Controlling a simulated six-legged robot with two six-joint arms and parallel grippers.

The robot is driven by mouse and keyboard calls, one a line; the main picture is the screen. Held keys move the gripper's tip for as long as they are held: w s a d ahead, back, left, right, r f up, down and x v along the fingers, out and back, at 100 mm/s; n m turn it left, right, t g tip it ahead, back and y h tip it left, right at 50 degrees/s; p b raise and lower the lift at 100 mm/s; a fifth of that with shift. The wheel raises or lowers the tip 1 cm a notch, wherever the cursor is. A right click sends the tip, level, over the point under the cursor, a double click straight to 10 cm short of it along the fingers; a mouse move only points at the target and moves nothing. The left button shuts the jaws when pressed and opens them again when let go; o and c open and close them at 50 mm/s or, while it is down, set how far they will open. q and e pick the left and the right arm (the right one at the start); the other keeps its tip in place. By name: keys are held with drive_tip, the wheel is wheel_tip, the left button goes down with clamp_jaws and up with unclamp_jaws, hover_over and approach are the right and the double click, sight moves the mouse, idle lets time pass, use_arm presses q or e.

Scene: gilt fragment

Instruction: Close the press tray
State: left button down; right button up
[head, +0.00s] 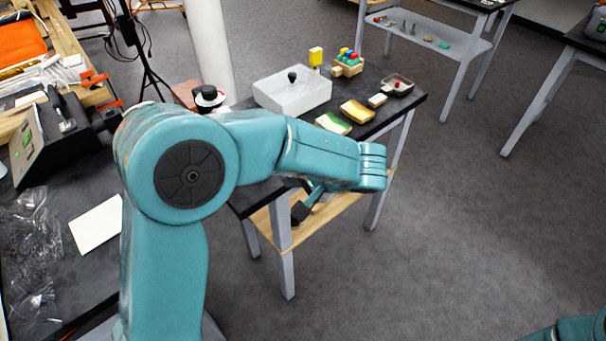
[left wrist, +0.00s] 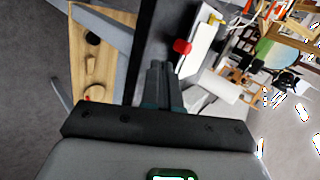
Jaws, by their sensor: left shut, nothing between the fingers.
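My left gripper (head: 300,213) hangs at the near edge of the black-topped table, below my teal forearm. In the left wrist view its dark fingers (left wrist: 158,66) are together with nothing between them. Just beyond them is a red knob (left wrist: 182,47) beside a pale, box-like body (left wrist: 200,42), possibly the press tray; I cannot tell how far it stands out. In the head view my left arm covers that part of the table, and I cannot make out the tray there. My right gripper is out of view; only a bit of teal arm shows at bottom right.
The black table (head: 413,97) holds a white bin (head: 310,93) with a black knob, a yellow-brown sponge-like block (head: 357,111) and a small dish (head: 397,88). A wooden shelf (left wrist: 90,70) lies under it. Open grey floor lies to the right.

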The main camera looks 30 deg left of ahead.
use_arm(q)
drive_tip(key=a+f, duration=0.1)
drive_tip(key=a, duration=0.1)
drive_tip(key=w+a+f, duration=0.1)
drive_tip(key=a, duration=0.1)
drive_tip(key=a+f+p, duration=0.1)
drive_tip(key=a, duration=0.2)
drive_tip(key=shift+w, duration=0.3)
drive_tip(key=shift+f, duration=0.1)
drive_tip(key=shift+a, duration=0.1)
drive_tip(key=w+a+b, duration=0.1)
drive_tip(key=a, duration=0.2)
drive_tip(key=w+a+b, duration=0.1)
drive_tip(key=a, duration=0.2)
drive_tip(key=w+a+b, duration=0.1)
drive_tip(key=w+a, duration=0.1)
drive_tip(key=a, duration=0.1)
drive_tip(key=shift+a+r, duration=0.2)
drive_tip(key=shift+a, duration=0.05)
drive_tip(key=shift+b, duration=0.35)
